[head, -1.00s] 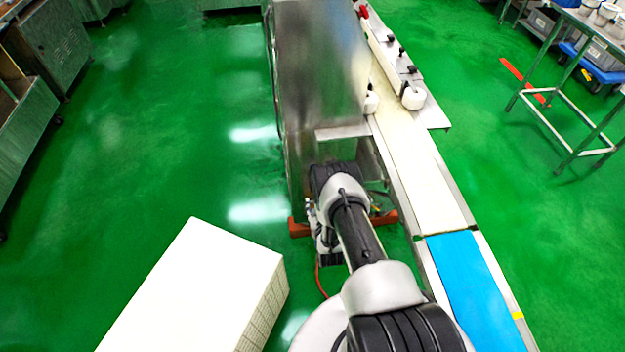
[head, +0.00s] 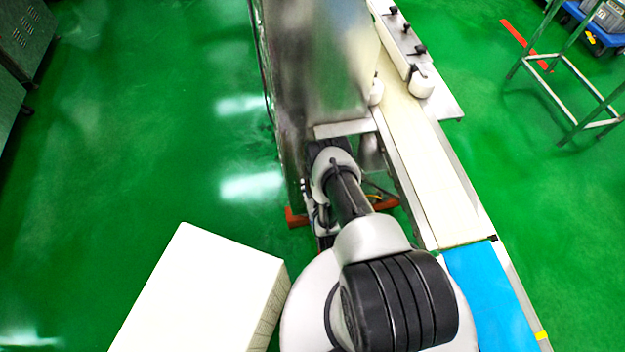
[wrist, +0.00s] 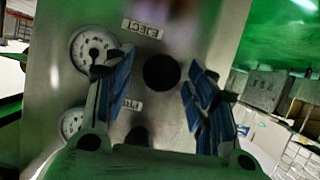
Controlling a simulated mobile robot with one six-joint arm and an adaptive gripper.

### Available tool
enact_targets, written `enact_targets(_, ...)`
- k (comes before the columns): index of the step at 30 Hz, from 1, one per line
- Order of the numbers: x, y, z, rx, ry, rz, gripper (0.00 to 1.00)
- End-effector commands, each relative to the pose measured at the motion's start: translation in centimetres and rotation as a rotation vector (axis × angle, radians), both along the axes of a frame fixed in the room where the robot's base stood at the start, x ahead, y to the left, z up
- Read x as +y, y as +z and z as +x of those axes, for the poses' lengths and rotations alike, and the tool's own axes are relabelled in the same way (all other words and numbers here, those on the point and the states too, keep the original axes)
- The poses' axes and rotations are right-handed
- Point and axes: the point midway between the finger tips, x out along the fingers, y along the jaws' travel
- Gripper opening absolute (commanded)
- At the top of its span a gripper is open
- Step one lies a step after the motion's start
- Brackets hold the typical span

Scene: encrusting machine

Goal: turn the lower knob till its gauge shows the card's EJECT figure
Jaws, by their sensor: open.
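In the wrist view a steel panel (wrist: 62,18) carries a dark round knob (wrist: 162,72) beside a round white gauge (wrist: 93,48), below an EJECT label (wrist: 142,29). A second gauge (wrist: 72,122) and a small label (wrist: 130,103) sit lower. A dark shape (wrist: 138,135) near them may be another knob, partly hidden by my gripper. My gripper (wrist: 158,84) is open, its blue-padded fingers on either side of the round knob, with gaps showing. The left finger covers part of the upper gauge. Gauge readings are too small to tell. No card with figures is readable.
In the head view the tall steel machine (head: 320,60) stands ahead of my arm. A conveyor with a cream belt (head: 425,160) and blue section (head: 490,290) runs along its right. A white box (head: 205,290) stands front left. Green floor is open at left.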

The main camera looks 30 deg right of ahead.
Motion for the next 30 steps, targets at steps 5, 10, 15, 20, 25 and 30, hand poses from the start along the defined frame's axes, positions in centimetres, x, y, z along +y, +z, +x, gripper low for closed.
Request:
enact_targets(5,0.01,-0.02,-0.05,0.000,0.000,0.000,0.51)
enact_targets(10,0.01,-0.02,-0.04,0.000,0.000,0.000,0.45)
enact_targets(15,0.01,-0.01,-0.01,0.000,0.000,0.000,0.34)
enact_targets(20,0.01,-0.01,-0.01,0.000,0.000,0.000,0.23)
enact_targets(25,0.00,0.00,0.00,0.000,0.000,0.000,0.12)
enact_targets(30,0.00,0.01,0.01,0.000,0.000,-0.002,0.07)
